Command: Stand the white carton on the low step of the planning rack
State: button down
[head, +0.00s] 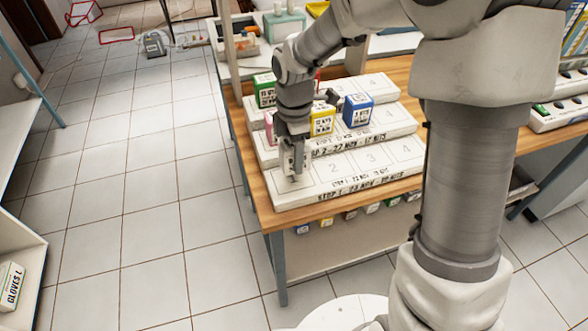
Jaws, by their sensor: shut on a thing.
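The planning rack (350,182) is a white stepped block on a wooden-topped table, with numbered places along its low front step. My gripper (294,170) points down over the left end of the low step, by the first place. It is shut on the white carton (287,160), which is mostly hidden by the fingers. The carton's lower end is at or just above the step; I cannot tell whether it touches.
A yellow carton (322,121), a blue carton (358,110) and a partly hidden pink carton (269,126) stand on the middle step. A green carton (264,91) stands higher up. Places 2 to 4 on the low step are clear.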

jog(key=shift+s+a+f, duration=0.15)
jog(key=shift+a+f, duration=0.05)
jog(key=shift+f, duration=0.3)
jog(key=shift+f+b, duration=0.5)
jog(key=shift+f, duration=1.1)
jog(key=shift+f, duration=0.15)
jog(key=shift+c, duration=1)
grip_release()
